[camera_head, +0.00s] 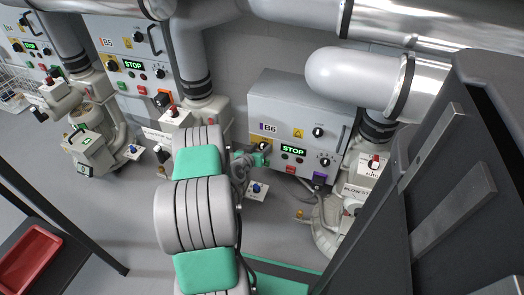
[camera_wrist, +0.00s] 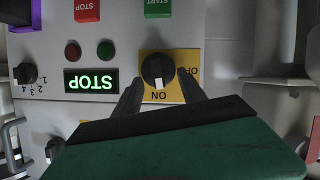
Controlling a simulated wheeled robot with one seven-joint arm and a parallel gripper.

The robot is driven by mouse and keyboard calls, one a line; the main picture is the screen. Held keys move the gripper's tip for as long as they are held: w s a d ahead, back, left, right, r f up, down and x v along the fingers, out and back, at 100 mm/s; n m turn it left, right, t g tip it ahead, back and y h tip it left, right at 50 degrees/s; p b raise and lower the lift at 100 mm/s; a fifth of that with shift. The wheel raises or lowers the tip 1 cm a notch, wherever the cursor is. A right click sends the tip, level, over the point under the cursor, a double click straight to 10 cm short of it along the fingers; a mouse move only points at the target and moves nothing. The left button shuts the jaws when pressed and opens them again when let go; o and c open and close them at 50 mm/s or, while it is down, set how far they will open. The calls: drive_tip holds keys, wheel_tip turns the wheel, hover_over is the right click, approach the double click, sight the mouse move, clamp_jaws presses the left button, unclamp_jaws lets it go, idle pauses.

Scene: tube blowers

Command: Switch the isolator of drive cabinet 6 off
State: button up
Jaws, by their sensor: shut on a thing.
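Drive cabinet B6 (camera_head: 300,105) is a grey box at the middle right, with a lit green STOP display. Its isolator (camera_head: 262,146) is a black rotary knob on a yellow plate at the lower left of the front. In the wrist view, which shows the panel upside down, the knob (camera_wrist: 157,68) has its white mark toward ON, with OFF to the right. My gripper (camera_head: 259,158) is at the knob; its dark fingers (camera_wrist: 160,88) stand on both sides of it, shut on it. The contact itself is partly hidden.
Cabinet B5 (camera_head: 125,65) stands to the left. A blower pipe (camera_head: 355,75) passes close on the right of B6. A dark cabinet (camera_head: 455,180) fills the right edge. A red tray (camera_head: 28,262) lies at lower left.

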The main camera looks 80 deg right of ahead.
drive_tip(key=n+g+b, duration=0.1)
drive_tip(key=n+b, duration=0.1)
drive_tip(key=f+n+g+b, duration=0.1)
drive_tip(key=n+b, duration=0.1)
drive_tip(key=b, duration=0.1)
drive_tip(key=w+n+g+b, duration=0.1)
drive_tip(key=n+g+b, duration=0.1)
drive_tip(key=b, duration=0.1)
drive_tip(key=shift+w+f+n+h, duration=0.1)
drive_tip(key=shift+f+n+h, duration=0.2)
drive_tip(key=shift+h, duration=0.1)
drive_tip(key=shift+r+g, duration=0.1)
drive_tip(key=shift+g, duration=0.2)
